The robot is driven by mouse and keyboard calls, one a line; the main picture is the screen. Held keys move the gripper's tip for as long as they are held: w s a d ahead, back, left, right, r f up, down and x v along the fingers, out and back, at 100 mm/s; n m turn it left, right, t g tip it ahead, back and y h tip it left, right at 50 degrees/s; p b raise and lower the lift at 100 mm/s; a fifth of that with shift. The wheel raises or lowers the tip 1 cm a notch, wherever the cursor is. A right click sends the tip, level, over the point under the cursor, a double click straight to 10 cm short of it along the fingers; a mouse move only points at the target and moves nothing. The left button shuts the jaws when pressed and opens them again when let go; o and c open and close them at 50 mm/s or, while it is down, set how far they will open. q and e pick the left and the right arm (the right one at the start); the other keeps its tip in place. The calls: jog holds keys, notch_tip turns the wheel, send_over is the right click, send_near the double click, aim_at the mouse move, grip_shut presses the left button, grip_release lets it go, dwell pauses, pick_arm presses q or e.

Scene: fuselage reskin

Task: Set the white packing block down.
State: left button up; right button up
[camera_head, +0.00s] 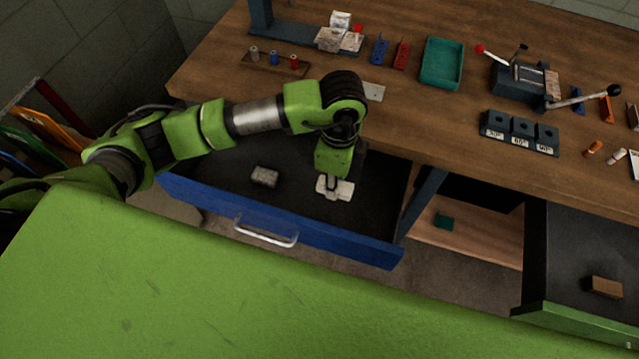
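A white packing block (346,190) is at the fingertips of my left gripper (333,184), over the right part of the open blue-fronted drawer (215,150). The gripper points down, and its dark fingers look closed on the block, which shows on both sides of them. I cannot tell whether the block touches the drawer floor. A second, greyish-white block (265,176) lies in the drawer to the left, apart from the gripper. My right gripper is not in view.
The wooden bench (420,115) behind the drawer carries a green tray (442,63), a lever device (525,82) and dark labelled blocks (520,133). Another open drawer at right holds a brown block (604,287). Dark drawer floor is clear between the two pale blocks.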

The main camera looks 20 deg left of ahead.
pick_arm(q)
jog(key=s+d+r+b, duration=0.1)
jog(key=s+d+r, duration=0.3)
jog(key=d, duration=0.4)
jog(key=s+a+r+n, duration=0.1)
jog(key=a+r+n, duration=0.3)
jog(key=a+n, duration=0.5)
jog(key=s+a+r+n, duration=0.1)
jog(key=a+r+n, duration=0.4)
jog(key=a+n, duration=0.4)
jog(key=shift+a, duration=0.35)
dwell(0.6)
